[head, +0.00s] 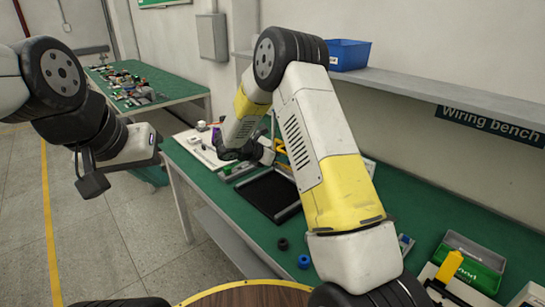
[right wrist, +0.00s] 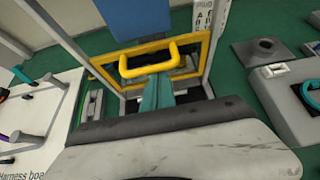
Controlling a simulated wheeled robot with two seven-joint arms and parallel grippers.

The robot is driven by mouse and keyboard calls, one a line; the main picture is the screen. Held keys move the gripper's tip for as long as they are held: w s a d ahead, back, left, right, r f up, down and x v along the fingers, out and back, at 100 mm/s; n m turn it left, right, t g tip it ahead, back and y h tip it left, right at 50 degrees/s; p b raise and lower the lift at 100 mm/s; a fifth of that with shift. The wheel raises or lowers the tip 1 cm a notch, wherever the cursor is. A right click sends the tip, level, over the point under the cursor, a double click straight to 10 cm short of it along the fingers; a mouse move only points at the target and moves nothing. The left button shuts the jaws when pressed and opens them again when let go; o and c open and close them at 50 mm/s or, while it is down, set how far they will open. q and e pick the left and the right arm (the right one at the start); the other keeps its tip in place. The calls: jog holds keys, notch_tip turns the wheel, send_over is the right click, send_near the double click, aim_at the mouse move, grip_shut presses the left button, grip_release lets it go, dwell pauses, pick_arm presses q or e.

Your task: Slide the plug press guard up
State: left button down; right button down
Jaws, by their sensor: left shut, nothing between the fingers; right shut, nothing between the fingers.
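The plug press guard (right wrist: 205,42) shows in the right wrist view as a clear panel in a yellow frame, with a yellow loop handle (right wrist: 150,55) on its front. It stands between upright grey posts. In the head view only a small yellow part of the press (head: 280,146) shows behind my right arm. My right gripper (head: 236,152) is shut and empty, close in front of the press. Its grey housing fills the bottom of the right wrist view. I cannot tell whether it touches the handle. My left gripper (head: 135,163) is shut and empty, away left of the bench.
The green wiring bench (head: 230,205) holds a black tray (head: 270,194), a black ring (head: 283,243), a blue ring (head: 304,261) and a green bin (head: 470,262). The white harness board (right wrist: 35,125) lies left of the press. A shelf (head: 400,82) with a blue bin (head: 349,54) hangs above.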

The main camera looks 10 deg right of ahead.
notch_tip(320, 180, up, 10)
jog(key=shift+r, duration=0.15)
dwell(0.4)
